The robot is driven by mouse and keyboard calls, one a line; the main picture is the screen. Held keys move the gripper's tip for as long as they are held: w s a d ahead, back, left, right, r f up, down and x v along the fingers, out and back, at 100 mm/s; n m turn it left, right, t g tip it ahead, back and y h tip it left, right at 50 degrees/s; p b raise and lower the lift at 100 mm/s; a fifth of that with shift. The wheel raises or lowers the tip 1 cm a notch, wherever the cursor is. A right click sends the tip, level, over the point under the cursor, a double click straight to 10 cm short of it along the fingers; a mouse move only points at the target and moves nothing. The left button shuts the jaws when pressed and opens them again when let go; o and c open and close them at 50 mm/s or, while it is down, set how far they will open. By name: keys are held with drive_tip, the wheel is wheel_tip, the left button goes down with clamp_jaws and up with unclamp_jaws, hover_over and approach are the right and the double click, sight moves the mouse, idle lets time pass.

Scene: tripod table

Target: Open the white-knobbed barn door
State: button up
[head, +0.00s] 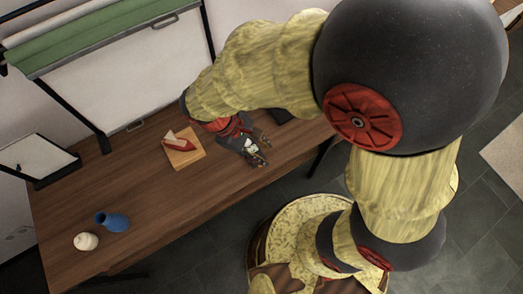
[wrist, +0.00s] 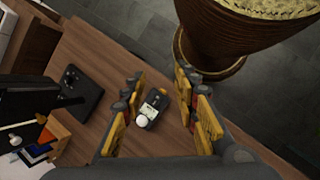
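My gripper (head: 248,145) is low over the brown wooden table (head: 140,182). Its yellow-padded fingers are spread apart in the wrist view (wrist: 160,108). Between them is a small dark object with a pale label (wrist: 152,108) and a round white end; gaps show on both sides. It also appears by the fingers in the head view, small and partly hidden. I cannot clearly identify a white-knobbed barn door. A large white panel (head: 120,75) in a black frame stands behind the table, with a small handle near its lower edge.
A wooden board with a red-and-white item (head: 181,147) lies left of my gripper. A blue vase (head: 114,222) and a white round object (head: 86,241) stand at the table's left end. A black flat object (wrist: 76,94) lies near the fingers.

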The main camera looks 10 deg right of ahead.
idle(0.4)
drive_tip(key=s+d+r+m+t+y, duration=0.1)
drive_tip(key=d+r+m, duration=0.4)
drive_tip(key=r, duration=0.5)
drive_tip(key=d+r+m+t+y, duration=0.4)
drive_tip(key=d+r+m+t, duration=0.1)
drive_tip(key=r, duration=0.5)
drive_tip(key=d+m, duration=0.1)
drive_tip(key=d, duration=0.1)
drive_tip(key=shift+s+d+r+t, duration=0.25)
drive_tip(key=shift+s+d+t, duration=0.05)
drive_tip(key=shift+s+d, duration=0.1)
